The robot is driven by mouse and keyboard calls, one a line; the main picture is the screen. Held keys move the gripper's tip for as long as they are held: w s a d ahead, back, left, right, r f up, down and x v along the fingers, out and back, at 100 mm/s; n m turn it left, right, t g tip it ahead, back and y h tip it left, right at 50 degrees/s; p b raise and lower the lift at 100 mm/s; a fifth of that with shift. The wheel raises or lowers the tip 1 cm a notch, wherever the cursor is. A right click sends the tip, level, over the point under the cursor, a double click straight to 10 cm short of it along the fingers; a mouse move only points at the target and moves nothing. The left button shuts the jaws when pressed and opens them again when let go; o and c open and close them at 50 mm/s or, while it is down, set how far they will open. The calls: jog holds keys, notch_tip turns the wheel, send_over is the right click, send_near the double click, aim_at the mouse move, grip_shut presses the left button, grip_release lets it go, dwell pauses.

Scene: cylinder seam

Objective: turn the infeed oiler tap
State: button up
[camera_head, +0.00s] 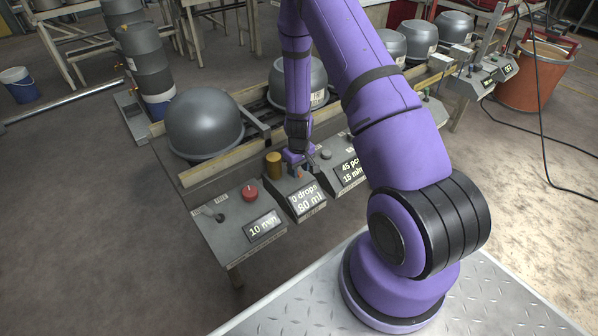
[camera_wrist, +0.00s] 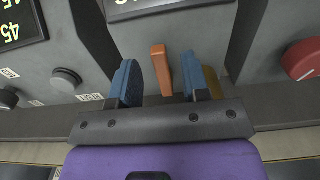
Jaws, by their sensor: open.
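The oiler tap, a flat orange lever (camera_wrist: 161,68), sits on a grey control box in the wrist view. My gripper (camera_wrist: 163,84) is open, with one blue fingertip on each side of the lever. A narrow gap shows on both sides, and I cannot tell whether either finger touches it. In the head view my gripper (camera_head: 299,163) is down at the middle box, whose display (camera_head: 307,198) reads "0 drops" and "80 ml". The tap is mostly hidden there by my gripper. A brass cylinder (camera_head: 273,164) stands just left of my gripper; in the wrist view it is partly behind the right finger.
A box with a red knob (camera_head: 250,194) and a "10" display (camera_head: 263,226) stands to the left. A box with a "45 pcs" display (camera_head: 350,170) and a dark knob (camera_wrist: 66,79) stands on the other side. Grey pots (camera_head: 204,124) sit behind the wooden rail.

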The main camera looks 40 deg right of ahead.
jog(key=shift+f, duration=0.8)
grip_shut()
jog(key=shift+w+a+m, duration=0.1)
jog(key=shift+a+m, duration=0.45)
jog(key=shift+m, duration=0.6)
jog(key=shift+w+a+m, duration=0.1)
jog(key=shift+a+m, duration=0.4)
jog(key=shift+m, duration=0.65)
grip_release()
jog(key=shift+r, duration=0.15)
notch_tip(320, 180, up, 11)
jog(key=shift+f, duration=0.2)
